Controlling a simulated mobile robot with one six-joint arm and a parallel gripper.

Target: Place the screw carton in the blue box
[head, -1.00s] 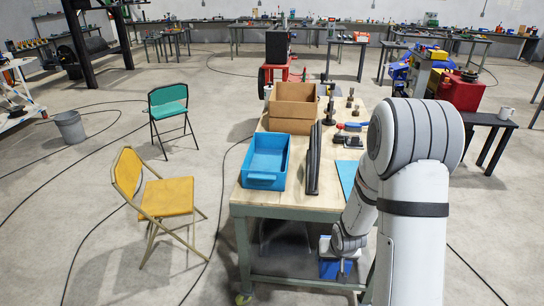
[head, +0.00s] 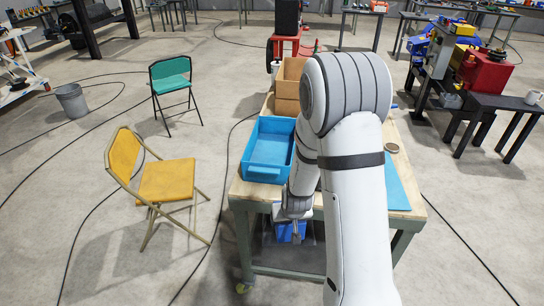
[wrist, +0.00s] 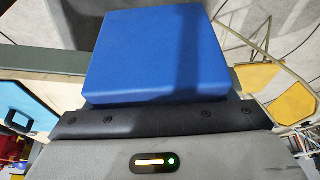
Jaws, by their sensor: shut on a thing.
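The blue screw carton (head: 285,232) is held by my gripper (head: 296,214), low at the front edge of the workbench. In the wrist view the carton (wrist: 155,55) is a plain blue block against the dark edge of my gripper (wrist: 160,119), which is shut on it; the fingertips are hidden. The blue box (head: 268,150) is an open, lighter blue bin on the left part of the bench top, above and beyond the carton. The carton is outside it and apart from it.
The wooden-topped workbench (head: 240,190) has a cardboard box (head: 288,83) behind the blue box. A blue mat (head: 396,186) lies at right. A yellow chair (head: 165,180) and a green chair (head: 172,82) stand left of the bench. My arm hides much of the bench top.

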